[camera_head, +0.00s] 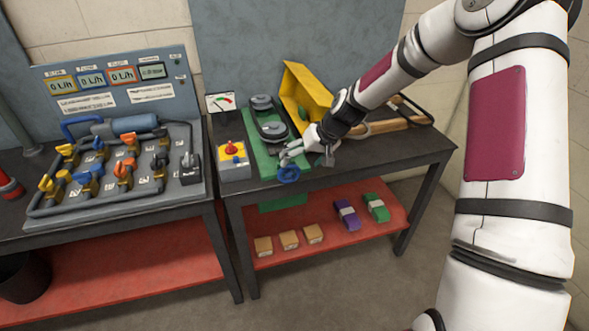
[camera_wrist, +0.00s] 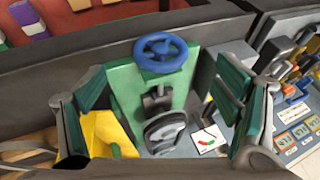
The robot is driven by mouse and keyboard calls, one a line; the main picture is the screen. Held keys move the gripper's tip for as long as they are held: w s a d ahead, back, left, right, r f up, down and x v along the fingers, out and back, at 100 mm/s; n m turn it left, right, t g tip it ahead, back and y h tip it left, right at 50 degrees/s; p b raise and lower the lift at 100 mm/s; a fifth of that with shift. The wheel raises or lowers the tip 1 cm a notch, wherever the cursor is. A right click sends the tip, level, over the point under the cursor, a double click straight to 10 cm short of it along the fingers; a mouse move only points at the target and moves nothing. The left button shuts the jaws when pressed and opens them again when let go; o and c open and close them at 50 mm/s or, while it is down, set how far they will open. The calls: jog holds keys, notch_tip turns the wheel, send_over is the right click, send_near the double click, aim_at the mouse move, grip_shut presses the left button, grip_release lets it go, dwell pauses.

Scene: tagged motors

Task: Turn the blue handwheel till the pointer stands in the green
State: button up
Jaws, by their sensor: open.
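The blue handwheel (camera_head: 289,174) sits at the front end of a green machine base on the right bench. In the wrist view the handwheel (camera_wrist: 161,48) is whole and unobstructed, near the top centre. My gripper (camera_head: 306,154) is open above the green base, just behind and to the right of the handwheel, and apart from it. The gauge (camera_head: 221,103) has a white face with red and green marks. It also shows in the wrist view (camera_wrist: 208,141); its pointer is too small to read surely.
A belt drive with dark pulleys (camera_head: 270,129) and a raised yellow guard (camera_head: 306,91) stand behind the wheel. A control box with a red knob (camera_head: 232,158) is close on the left. A valve panel (camera_head: 115,165) fills the left bench. Space in front of the handwheel is free.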

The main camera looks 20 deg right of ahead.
jog(key=shift+v, duration=1.75)
jog(key=s+a+r+n+g+h, duration=0.1)
jog(key=s+a+r+n+h, duration=0.2)
jog(key=s+r, duration=1.4)
jog(key=s+r+m, duration=0.1)
jog(key=s+r, duration=0.1)
jog(key=s, duration=0.7)
jog(key=s+r+m+t+h, duration=0.1)
jog(key=s+r, duration=0.1)
jog(key=s, duration=0.8)
jog(key=shift+s+a+r, duration=0.35)
jog(key=shift+r, duration=0.05)
